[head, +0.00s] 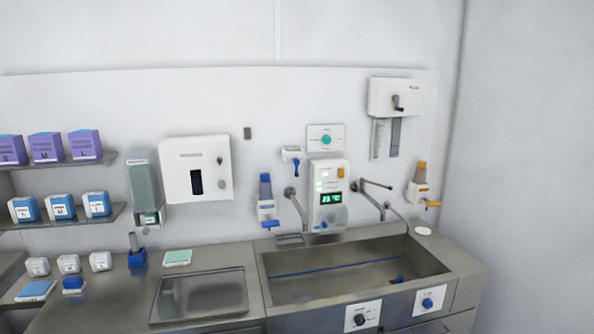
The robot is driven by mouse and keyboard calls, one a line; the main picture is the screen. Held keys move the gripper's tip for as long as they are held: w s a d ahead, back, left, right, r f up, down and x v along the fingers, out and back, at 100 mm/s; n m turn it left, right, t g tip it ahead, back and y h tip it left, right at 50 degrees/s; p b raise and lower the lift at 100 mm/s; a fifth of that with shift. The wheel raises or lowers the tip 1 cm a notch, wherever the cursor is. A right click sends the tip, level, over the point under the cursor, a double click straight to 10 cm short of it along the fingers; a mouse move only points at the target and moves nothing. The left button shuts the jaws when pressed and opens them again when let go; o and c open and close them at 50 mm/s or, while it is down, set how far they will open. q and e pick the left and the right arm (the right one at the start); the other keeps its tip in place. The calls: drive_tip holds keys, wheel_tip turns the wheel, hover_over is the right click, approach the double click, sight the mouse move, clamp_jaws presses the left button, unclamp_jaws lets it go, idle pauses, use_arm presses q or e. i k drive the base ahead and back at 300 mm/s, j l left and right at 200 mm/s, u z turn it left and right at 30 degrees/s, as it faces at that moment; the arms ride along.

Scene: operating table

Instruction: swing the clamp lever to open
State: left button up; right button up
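No part labelled as a clamp lever can be made out. A white wall unit (383,95) at the upper right has a small black lever (398,106) on its front, with clear and grey strips hanging below. An orange lever (433,204) sticks out to the right from a small wall dispenser (417,193) beside the sink. A blue lever (270,224) sits under another dispenser (266,206) left of the control panel. I cannot tell which of these is the clamp lever. Neither of my grippers is in view.
A steel sink (440,262) with bent taps stands below a control panel (328,197). A steel tray (170,306) lies on the counter (120,290) to its left. A white dispenser box (170,187) and shelves (75,222) of boxes are further left. Air before the wall looks clear.

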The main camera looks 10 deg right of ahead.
sight(296, 161)
drive_tip(key=i+j, duration=0.6)
drive_tip(key=j, duration=0.25)
drive_tip(key=i+j, duration=0.3)
drive_tip(key=j+z, duration=0.1)
drive_tip(key=z, duration=1.2)
